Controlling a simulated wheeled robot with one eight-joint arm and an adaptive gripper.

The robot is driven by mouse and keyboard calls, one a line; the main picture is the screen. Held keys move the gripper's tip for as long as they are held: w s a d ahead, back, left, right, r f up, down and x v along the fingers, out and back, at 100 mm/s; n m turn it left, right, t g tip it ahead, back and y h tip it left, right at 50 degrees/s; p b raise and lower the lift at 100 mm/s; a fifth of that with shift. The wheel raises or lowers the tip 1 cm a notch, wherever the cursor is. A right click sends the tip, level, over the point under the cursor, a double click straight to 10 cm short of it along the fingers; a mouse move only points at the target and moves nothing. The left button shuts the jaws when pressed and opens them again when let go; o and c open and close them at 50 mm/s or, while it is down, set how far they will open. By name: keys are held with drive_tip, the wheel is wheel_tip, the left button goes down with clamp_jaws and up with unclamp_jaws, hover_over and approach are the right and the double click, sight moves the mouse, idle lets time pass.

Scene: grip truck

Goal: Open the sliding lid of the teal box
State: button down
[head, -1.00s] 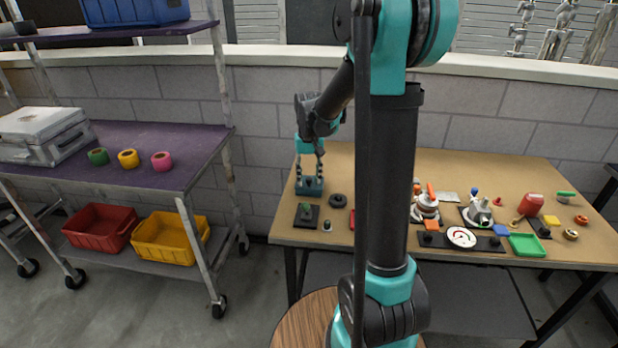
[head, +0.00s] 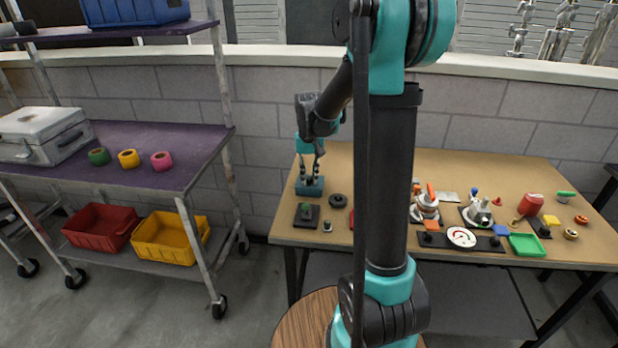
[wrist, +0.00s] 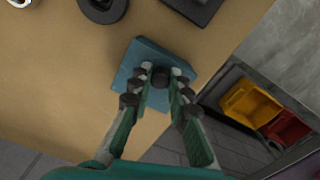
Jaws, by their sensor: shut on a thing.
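The teal box (head: 309,187) sits near the left end of the wooden table, and its teal top also shows in the wrist view (wrist: 152,55). My gripper (head: 311,179) points down onto it from above. In the wrist view my gripper (wrist: 160,78) has its fingers closed around a dark round knob (wrist: 160,75) on the lid. The fingers hide part of the knob and lid. I cannot tell whether the lid has slid from its place.
A dark block with a green knob (head: 305,214) and a black ring (head: 338,201) stand close to the box. Several small parts and a green tray (head: 527,244) lie farther right. The table's left edge is near the box. A purple-topped cart (head: 130,165) stands left.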

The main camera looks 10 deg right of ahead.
drive_tip(key=w, duration=0.2)
drive_tip(key=w+d, duration=0.1)
drive_tip(key=w, duration=0.1)
drive_tip(key=w+d, duration=0.1)
drive_tip(key=w, duration=0.2)
drive_tip(key=shift+d, duration=0.1)
drive_tip(key=c, duration=1.4)
unclamp_jaws()
drive_tip(key=shift+r, duration=0.1)
wheel_tip(320, 180, up, 12)
drive_tip(key=shift+f, duration=0.1)
drive_tip(key=shift+s, duration=0.15)
